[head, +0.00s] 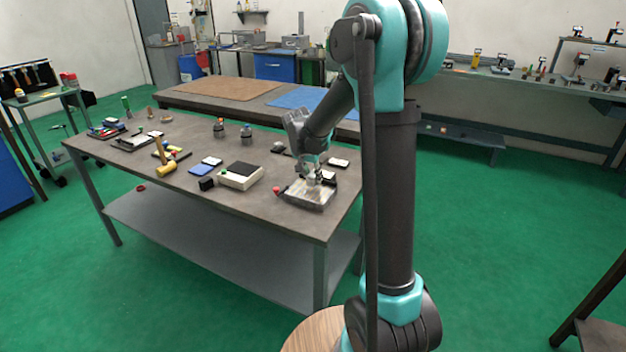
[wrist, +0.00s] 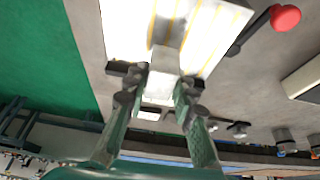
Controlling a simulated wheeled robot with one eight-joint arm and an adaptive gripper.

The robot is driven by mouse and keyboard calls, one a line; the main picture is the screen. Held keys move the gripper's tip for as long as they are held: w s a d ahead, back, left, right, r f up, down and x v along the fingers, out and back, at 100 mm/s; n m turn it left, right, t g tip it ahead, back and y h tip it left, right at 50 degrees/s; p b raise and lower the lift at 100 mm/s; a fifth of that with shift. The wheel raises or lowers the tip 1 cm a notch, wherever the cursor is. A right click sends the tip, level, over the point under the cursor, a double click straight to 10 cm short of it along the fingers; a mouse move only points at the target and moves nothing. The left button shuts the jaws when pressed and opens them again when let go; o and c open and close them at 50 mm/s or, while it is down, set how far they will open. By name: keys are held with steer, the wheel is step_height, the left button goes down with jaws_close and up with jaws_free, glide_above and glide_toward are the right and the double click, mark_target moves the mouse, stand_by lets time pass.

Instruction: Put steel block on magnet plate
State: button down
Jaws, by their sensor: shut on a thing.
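The magnet plate (head: 306,196) lies near the right front of the grey workbench, with a red-knobbed lever at its left. It fills the top of the wrist view as a bright, yellow-striped surface (wrist: 128,35); the red knob (wrist: 285,18) is at upper right. My gripper (head: 316,179) is over the plate's back part, pointing down. In the wrist view, my gripper (wrist: 161,92) is shut on the pale grey steel block (wrist: 163,80), with a finger on each side. The block is at the plate's edge in that view; I cannot tell whether it touches the plate.
A cream box with a dark top (head: 240,177) and a small black block (head: 206,184) stand left of the plate. A yellow mallet (head: 165,168) and several tools lie farther left. A white-topped item (head: 338,163) lies behind the plate. The bench's front edge is close to the plate.

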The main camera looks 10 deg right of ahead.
steer(key=shift+f, duration=0.7)
steer(key=shift+f, duration=0.1)
steer(key=c, duration=1.3)
jaws_free()
steer(key=shift+o, duration=0.2)
steer(key=v, duration=1.2)
steer(key=s+d+f+n+y, duration=0.1)
steer(key=s+d+f+n, duration=0.1)
steer(key=s+f, duration=0.3)
steer(key=s+d+f+n, duration=0.2)
steer(key=s+f, duration=0.3)
steer(key=s, duration=0.8)
steer(key=s+d+f+n+y, duration=0.1)
steer(key=s+d+f+n, duration=0.1)
steer(key=s+f, duration=0.3)
steer(key=s+n, duration=0.1)
steer(key=s, duration=0.2)
steer(key=shift+s+d+t+y, duration=0.3)
steer(key=shift+s+d, duration=0.05)
steer(key=shift+s, duration=0.05)
steer(key=shift+f, duration=0.1)
